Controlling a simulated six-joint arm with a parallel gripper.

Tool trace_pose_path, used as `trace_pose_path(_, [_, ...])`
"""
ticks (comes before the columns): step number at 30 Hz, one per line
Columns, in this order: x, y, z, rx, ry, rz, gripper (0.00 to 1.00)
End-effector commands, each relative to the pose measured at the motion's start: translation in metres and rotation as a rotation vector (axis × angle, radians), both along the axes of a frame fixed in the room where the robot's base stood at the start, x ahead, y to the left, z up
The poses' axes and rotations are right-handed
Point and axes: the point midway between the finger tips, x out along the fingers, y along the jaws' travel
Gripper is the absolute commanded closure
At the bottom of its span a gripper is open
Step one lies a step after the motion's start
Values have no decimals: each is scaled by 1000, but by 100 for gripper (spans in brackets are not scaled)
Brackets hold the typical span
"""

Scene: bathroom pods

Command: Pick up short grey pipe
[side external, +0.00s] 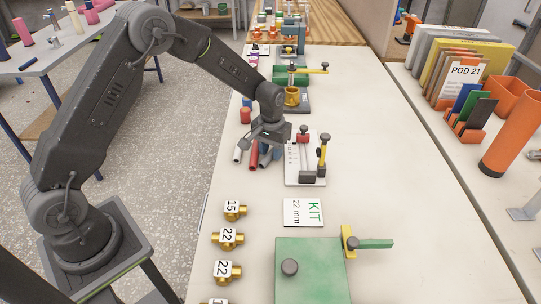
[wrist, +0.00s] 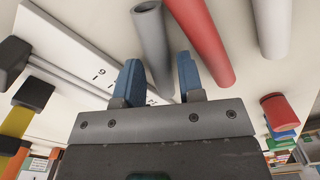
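A grey pipe (wrist: 152,45) with an open end lies on the bench top in the wrist view. Its near part runs between the two blue fingers of my gripper (wrist: 157,82). The fingers stand apart, with a gap on each side of the pipe, so my gripper is open. How far the fingers reach down around the pipe cannot be told. A second, paler grey pipe (wrist: 273,25) lies farther right, beyond a red pipe. In the side external view my gripper (side external: 267,148) is low over the pipes and partly hides them. The pipes' full lengths are hidden.
The red pipe (wrist: 205,42) lies close beside the right finger. A white measuring board (side external: 304,170) with yellow and black clamps stands just right of my gripper. A red-capped cylinder (side external: 245,115) stands behind. Brass fittings (side external: 228,237) and a green plate (side external: 310,272) are nearer the camera.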

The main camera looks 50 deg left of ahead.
Motion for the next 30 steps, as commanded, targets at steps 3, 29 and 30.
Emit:
trace_pose_path(3, [0,0,-5,-1,-1,0,65])
trace_pose_path(29, [0,0,-2,0,-2,0,100])
trace_pose_path(30, [1,0,0,0,-2,0,100])
